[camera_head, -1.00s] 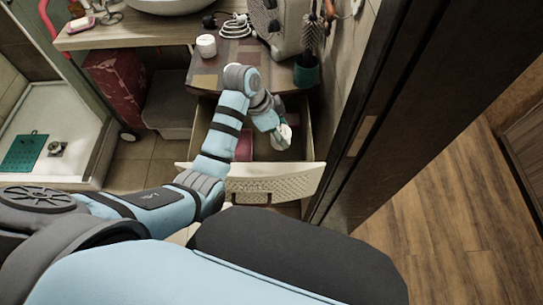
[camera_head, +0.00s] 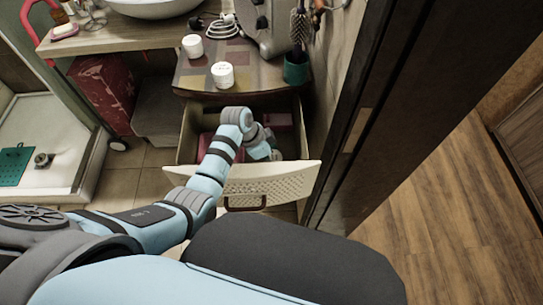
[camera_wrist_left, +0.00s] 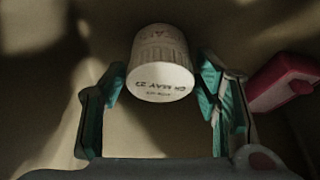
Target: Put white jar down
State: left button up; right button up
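In the left wrist view a white jar (camera_wrist_left: 162,66) with dark print on its near end lies between my left gripper's teal-padded fingers. My left gripper (camera_wrist_left: 160,92) is open, with a visible gap on each side of the jar. In the head view my left arm reaches down into the open drawer (camera_head: 245,180), and its gripper (camera_head: 268,150) is at the drawer's right part. The jar there is mostly hidden by the gripper. My right gripper is in neither view.
Two other white jars, a nearer one (camera_head: 222,75) and a farther one (camera_head: 192,46), stand on the cabinet top. A red item (camera_wrist_left: 285,82) lies right of the gripper in the drawer. A teal cup (camera_head: 296,68) stands at the cabinet's right edge.

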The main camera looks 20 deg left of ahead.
pick_arm(q)
jog(key=shift+r, duration=0.1)
jog(key=shift+a+r, duration=0.1)
jog(key=shift+r, duration=0.2)
jog(key=p+v, duration=0.3)
jog(key=v, duration=0.8)
jog(key=shift+s+a+r+p, duration=0.1)
jog(key=shift+r+p, duration=0.1)
jog(key=shift+p, duration=0.15)
